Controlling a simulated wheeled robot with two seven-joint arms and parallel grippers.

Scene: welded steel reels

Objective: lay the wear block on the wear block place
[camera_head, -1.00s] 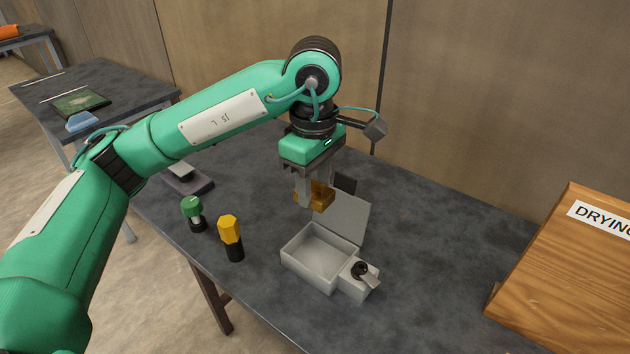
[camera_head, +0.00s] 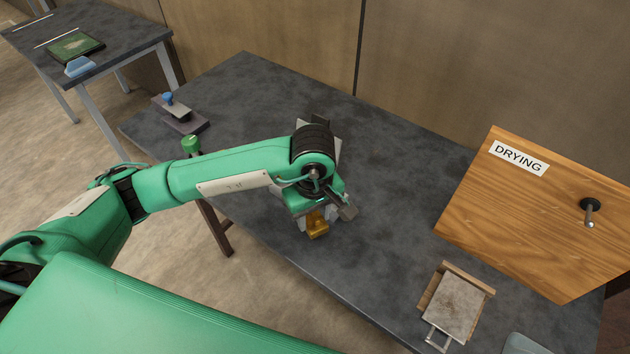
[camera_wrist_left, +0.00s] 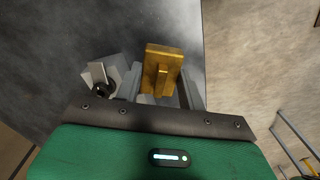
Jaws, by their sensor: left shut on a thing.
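A brass-coloured block (camera_head: 317,226), which I take to be the wear block, is between the fingers of my left gripper (camera_head: 318,218). The gripper is shut on it above the dark table. In the left wrist view the block (camera_wrist_left: 163,66) shows its flat face and a raised rib between the two fingers (camera_wrist_left: 163,92). I cannot tell which spot is the wear block place. My right gripper is not in view.
The grey box is mostly hidden behind my arm; its latch end shows in the wrist view (camera_wrist_left: 104,76). A fixture with a blue knob (camera_head: 178,112) stands back left. A small wooden-framed tray (camera_head: 456,306) lies front right, near the wooden DRYING board (camera_head: 545,215). The table's middle right is clear.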

